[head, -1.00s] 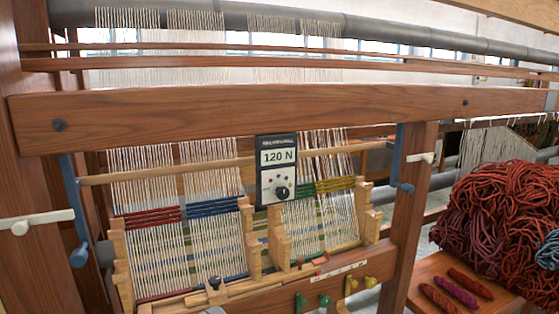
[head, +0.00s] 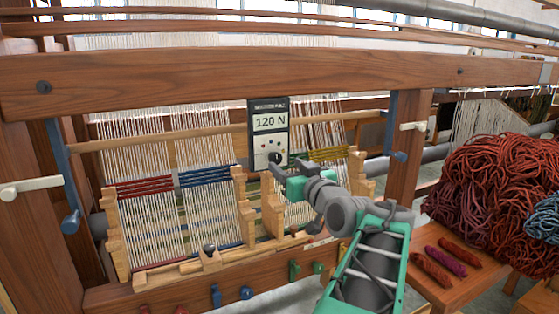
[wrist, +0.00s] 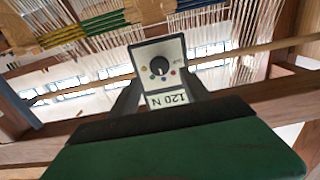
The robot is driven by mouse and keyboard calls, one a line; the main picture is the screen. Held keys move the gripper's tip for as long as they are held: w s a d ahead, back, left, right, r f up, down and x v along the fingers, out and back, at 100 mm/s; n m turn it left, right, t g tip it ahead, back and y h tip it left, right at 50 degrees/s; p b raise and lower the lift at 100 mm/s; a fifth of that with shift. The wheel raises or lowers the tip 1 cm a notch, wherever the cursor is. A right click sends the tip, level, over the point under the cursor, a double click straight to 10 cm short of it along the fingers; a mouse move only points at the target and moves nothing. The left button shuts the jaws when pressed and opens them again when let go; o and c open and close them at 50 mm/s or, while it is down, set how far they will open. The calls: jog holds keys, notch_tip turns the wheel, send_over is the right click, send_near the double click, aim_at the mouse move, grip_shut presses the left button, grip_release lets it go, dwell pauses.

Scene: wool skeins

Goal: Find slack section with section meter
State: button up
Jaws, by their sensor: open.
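The section meter (head: 269,122) is a dark-framed box with a white face, a knob and a display reading 120 N. It hangs in front of the warp, below the loom's upper beam. The warp sections (head: 145,215) are pale threads with red, blue, green and yellow bands. My gripper (head: 279,170) is open at the meter's lower edge in the head view. In the wrist view the meter (wrist: 160,65) appears upside down, between and beyond the two dark fingers. I cannot tell whether the fingers touch it. My gripper and arm hide part of the right-hand sections.
A thick wooden beam (head: 340,78) crosses above the meter. Wooden comb-like posts (head: 245,205) stand between sections. Blue levers (head: 391,125) hang at both sides. Coloured pegs (head: 216,294) line the lower rail. A red wool heap (head: 490,190) and small skeins (head: 446,262) lie at right.

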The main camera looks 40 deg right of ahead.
aim_at(277, 158)
jog(key=p+x, duration=0.1)
jog(key=x, duration=0.4)
jog(key=shift+w, duration=0.1)
grip_shut()
dwell(0.4)
